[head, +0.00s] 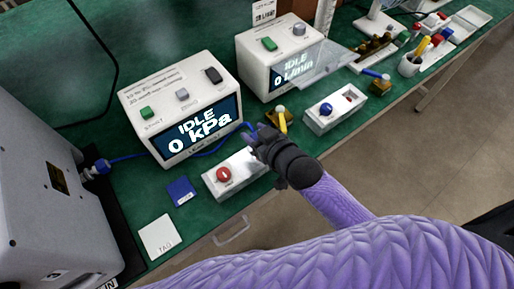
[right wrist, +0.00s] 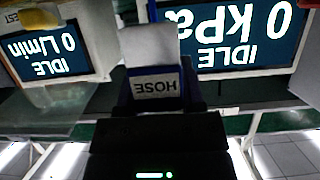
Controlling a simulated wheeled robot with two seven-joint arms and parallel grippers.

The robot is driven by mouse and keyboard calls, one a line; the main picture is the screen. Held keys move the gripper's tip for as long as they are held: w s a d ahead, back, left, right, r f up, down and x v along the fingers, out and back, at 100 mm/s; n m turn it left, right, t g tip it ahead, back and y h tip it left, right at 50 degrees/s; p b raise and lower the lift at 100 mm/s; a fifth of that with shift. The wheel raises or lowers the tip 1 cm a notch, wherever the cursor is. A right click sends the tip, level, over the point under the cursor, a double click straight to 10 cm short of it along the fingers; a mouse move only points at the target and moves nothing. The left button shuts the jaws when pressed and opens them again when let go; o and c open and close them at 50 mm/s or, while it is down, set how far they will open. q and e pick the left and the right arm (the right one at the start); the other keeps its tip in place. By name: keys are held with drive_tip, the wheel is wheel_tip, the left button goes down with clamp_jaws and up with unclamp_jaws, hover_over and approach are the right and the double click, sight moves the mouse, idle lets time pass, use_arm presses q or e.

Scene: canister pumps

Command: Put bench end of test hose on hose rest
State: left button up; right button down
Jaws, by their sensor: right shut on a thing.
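My right gripper (head: 257,133) is above the green bench, by the white box with a red knob. It is shut on the hose end, a pale block with a blue band marked HOSE (right wrist: 154,86) in the right wrist view. The blue test hose (head: 212,149) runs along the front of the kPa meter to the gripper; a blue piece (head: 125,157) also leaves the grey machine at left. A small yellow stand (head: 282,119) is just right of the gripper. I cannot tell whether it is the hose rest. My left gripper is not in view.
The kPa meter (head: 180,105) and L/min meter (head: 280,60) stand behind. The red-knob box (head: 235,175) and blue-knob box (head: 335,108) are near the front edge. A grey machine (head: 55,190) fills the left.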

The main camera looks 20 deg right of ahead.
wheel_tip(320, 180, down, 4)
drive_tip(key=shift+f+b, duration=0.15)
drive_tip(key=shift+b, duration=0.35)
drive_tip(key=shift+c, duration=1)
unclamp_jaws()
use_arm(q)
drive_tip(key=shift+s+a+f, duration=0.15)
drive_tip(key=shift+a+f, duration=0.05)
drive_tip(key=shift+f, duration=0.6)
